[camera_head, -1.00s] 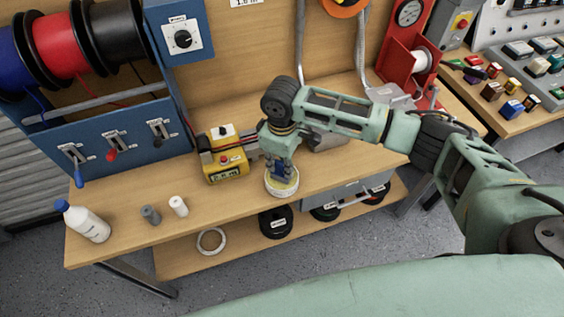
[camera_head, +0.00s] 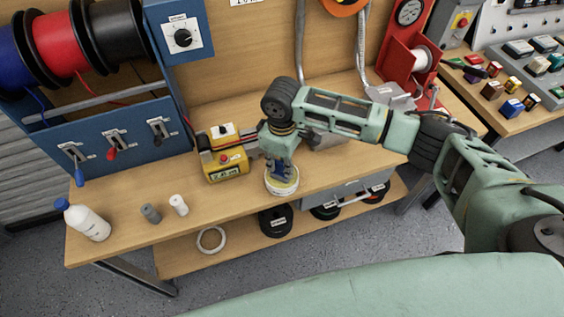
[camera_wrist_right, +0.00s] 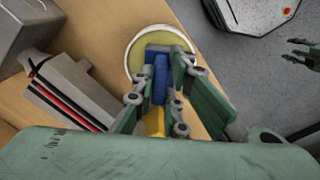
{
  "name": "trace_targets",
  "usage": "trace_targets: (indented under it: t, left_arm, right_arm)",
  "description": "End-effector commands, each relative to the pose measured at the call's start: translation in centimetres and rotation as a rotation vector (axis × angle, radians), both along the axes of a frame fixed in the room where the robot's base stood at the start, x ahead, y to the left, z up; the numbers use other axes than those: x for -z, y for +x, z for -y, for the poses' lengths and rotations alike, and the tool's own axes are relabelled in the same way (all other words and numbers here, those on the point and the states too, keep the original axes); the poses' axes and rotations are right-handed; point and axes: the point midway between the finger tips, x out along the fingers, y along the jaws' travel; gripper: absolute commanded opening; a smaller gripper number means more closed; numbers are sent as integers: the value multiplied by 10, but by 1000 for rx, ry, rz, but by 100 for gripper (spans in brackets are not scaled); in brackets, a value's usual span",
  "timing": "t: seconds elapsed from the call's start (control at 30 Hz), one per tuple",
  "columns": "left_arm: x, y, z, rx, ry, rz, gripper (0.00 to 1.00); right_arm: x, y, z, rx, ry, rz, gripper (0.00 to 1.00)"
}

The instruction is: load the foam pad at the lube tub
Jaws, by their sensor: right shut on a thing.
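The lube tub (camera_head: 283,187) is a round white tub with pale yellow contents, near the front edge of the workbench. It also shows in the right wrist view (camera_wrist_right: 136,52). My right gripper (camera_head: 281,168) points down over the tub, shut on a blue tool with a yellow part (camera_wrist_right: 160,82). The blue tool's lower end is at the yellow contents; whether a foam pad is on its underside is hidden, and so is how deep it sits. My left gripper is not in the head view; a dark gripper-like shape (camera_wrist_right: 300,52) shows at the right edge of the wrist view.
Black spools sit on the shelf below.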

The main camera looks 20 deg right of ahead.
Motion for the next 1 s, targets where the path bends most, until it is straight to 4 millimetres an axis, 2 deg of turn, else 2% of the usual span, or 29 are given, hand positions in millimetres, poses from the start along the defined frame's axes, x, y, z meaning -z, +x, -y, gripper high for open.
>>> trace_targets:
  t: [1.0]
  left_arm:
    - [-6, -1, 0, 1, -1, -1, 40]
  right_arm:
    - [2, -1, 0, 0, 1, -2, 0]
